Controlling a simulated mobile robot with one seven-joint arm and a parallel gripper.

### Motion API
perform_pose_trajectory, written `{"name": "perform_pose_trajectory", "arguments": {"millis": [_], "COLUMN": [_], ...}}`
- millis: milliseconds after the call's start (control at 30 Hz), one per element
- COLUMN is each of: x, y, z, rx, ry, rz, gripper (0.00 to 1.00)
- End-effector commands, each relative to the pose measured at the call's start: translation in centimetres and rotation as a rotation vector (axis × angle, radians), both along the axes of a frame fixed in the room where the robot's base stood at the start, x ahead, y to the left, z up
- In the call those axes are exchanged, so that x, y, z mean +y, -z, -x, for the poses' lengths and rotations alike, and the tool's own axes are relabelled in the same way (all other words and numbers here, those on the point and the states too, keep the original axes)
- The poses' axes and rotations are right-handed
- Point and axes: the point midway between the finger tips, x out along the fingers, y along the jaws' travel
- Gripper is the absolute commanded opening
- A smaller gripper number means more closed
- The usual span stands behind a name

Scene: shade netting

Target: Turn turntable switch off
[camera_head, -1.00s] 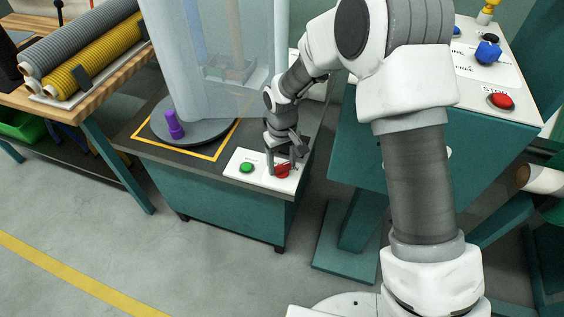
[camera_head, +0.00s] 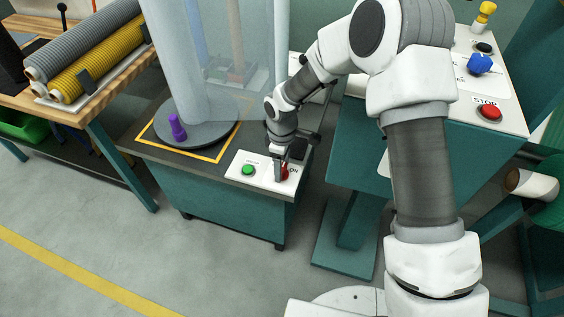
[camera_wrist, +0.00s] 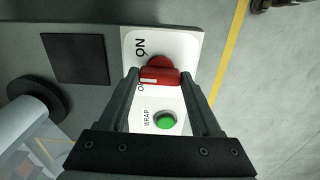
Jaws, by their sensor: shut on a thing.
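The red turntable switch (camera_head: 285,173) is on a white panel (camera_head: 262,180) at the front right corner of the turntable stand. In the wrist view the red switch (camera_wrist: 160,76) is a bar with a round red part behind it, beside an "ON" label and a partly covered label starting with "O". My gripper (camera_head: 280,172) is down at the panel and hides part of the switch. In the wrist view my gripper (camera_wrist: 160,78) has one finger on each side of the red bar, shut on it. The grey turntable disc (camera_head: 205,138) carries a purple peg.
A green button (camera_wrist: 166,121) labelled "WRAP" is close beside the fingers. A tall translucent wrapped column (camera_head: 185,60) stands on the turntable. A teal console (camera_head: 350,140) with a red stop button (camera_head: 490,112) is at the right. Open floor lies in front.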

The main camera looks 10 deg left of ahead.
Motion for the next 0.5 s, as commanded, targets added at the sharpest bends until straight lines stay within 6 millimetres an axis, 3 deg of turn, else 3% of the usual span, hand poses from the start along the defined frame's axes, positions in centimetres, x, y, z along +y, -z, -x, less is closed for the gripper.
{"name": "perform_pose_trajectory", "arguments": {"millis": [500], "x": [-0.05], "y": [-0.21], "z": [0.0], "rx": [0.002], "ry": [-0.48], "rz": [0.0], "gripper": [0.09]}}
